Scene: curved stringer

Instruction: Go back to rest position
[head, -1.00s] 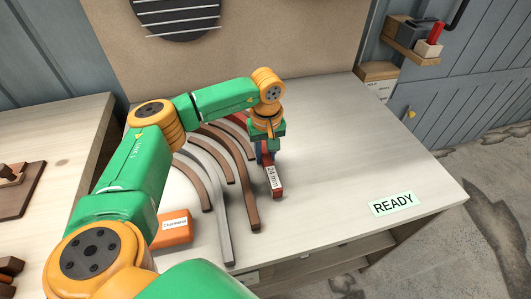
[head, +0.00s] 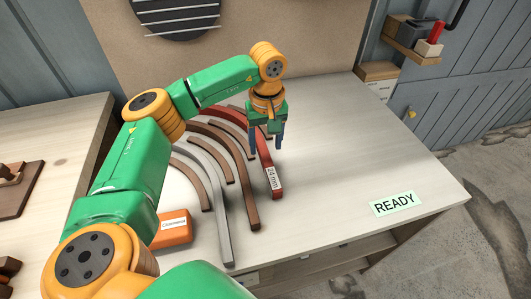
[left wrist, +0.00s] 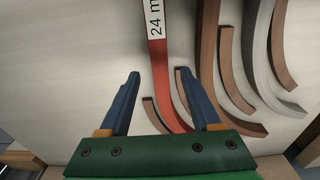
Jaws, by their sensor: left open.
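My left gripper (head: 266,140) is open and empty above the workbench, its two blue fingers pointing down. In the left wrist view the fingers (left wrist: 160,95) are spread wide. A red curved stringer with a white "24 mm" label (head: 272,179) lies on the bench below the gripper. In the left wrist view the red stringer (left wrist: 162,75) runs between the fingers with clear space on both sides. The gripper hides part of the red stringer in the head view. My right gripper is not in view.
Several brown and grey curved strips (head: 222,205) lie left of the red stringer. An orange box (head: 174,228) sits near the front left. A "READY" label (head: 394,204) is on the bench at right, where the top (head: 350,140) is clear. A second table (head: 60,140) stands left.

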